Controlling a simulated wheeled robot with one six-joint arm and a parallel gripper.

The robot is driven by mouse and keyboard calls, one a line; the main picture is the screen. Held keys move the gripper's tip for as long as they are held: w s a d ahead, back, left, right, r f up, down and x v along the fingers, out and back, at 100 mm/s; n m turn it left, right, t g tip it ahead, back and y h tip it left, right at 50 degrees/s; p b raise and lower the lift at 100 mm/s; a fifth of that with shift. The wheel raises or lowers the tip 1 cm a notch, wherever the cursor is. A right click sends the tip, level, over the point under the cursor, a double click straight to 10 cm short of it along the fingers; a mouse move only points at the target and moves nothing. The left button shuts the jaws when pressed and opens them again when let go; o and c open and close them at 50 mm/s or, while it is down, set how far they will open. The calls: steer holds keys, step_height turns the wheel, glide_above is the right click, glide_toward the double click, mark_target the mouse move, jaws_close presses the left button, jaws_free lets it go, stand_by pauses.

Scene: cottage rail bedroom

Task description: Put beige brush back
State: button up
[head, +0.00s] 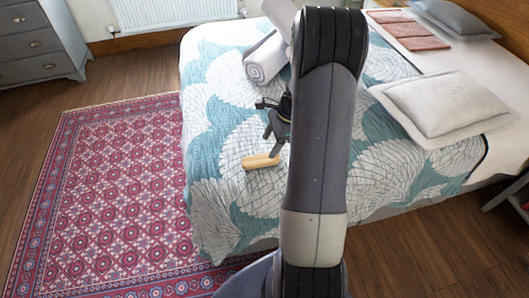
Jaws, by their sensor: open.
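A beige, elongated brush (260,161) lies on the teal-and-white patterned bed cover (215,135), near the left edge of the bed. My gripper (270,138) is open, close by the brush and just above it in the picture. I cannot tell whether a finger touches the brush. My arm crosses the middle of the view and hides part of the bed and part of the gripper. The brush's right end lies close to the dark gripper parts.
A rolled white towel (266,61) lies farther back on the bed. A pale pillow (447,103), a grey pillow (455,18) and reddish folded cloths (408,30) lie to the right. A red patterned rug (110,190) covers the floor left of the bed. A grey drawer chest (37,43) stands at the far left.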

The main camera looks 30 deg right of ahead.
steer(key=shift+v, duration=1.6)
